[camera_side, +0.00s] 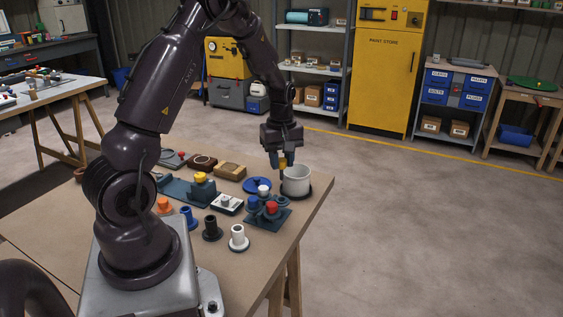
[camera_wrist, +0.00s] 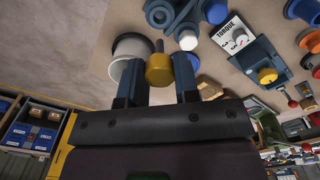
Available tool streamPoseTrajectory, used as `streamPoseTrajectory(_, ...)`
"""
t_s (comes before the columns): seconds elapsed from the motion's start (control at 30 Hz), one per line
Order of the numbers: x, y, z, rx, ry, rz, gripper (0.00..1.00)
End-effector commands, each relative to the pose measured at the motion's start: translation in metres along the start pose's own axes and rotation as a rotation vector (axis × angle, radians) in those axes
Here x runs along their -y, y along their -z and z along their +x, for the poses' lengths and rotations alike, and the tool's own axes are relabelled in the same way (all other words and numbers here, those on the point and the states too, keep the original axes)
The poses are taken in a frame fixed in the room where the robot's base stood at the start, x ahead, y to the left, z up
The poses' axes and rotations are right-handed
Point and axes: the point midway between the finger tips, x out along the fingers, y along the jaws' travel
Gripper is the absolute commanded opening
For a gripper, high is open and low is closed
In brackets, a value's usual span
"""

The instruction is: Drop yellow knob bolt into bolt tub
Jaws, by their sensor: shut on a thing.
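My gripper (camera_side: 281,162) is shut on the yellow knob bolt (camera_wrist: 159,70), with a finger on each side of its yellow head. The bolt's grey shank points away from the wrist in the wrist view. The bolt (camera_side: 282,161) is held up near the rim of a pale grey round tub (camera_side: 297,183), which stands on a dark base at the table's right edge. In the wrist view the tub (camera_wrist: 121,50) lies beyond and left of the bolt, partly hidden by a finger. I cannot tell whether the shank is over the opening.
A torque box (camera_side: 228,204), another yellow knob on a fixture (camera_side: 201,177) and several flanged posts (camera_side: 238,240) crowd the table (camera_side: 300,212).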

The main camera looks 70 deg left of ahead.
Motion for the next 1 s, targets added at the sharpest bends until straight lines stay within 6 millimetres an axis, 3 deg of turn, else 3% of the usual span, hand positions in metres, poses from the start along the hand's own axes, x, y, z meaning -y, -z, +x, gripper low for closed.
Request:
streamPoseTrajectory(0.17,-0.002,0.009,0.015,0.004,0.019,-0.010,0.07)
streamPoseTrajectory(0.33,-0.032,0.039,0.026,-0.005,0.016,-0.013,0.07)
streamPoseTrajectory(0.53,-0.063,0.064,0.024,-0.008,0.005,-0.008,0.07)
streamPoseTrajectory(0.77,-0.078,0.070,0.014,-0.004,-0.005,0.000,0.07)
streamPoseTrajectory(1.0,-0.076,0.068,0.039,0.002,0.002,0.000,0.07)
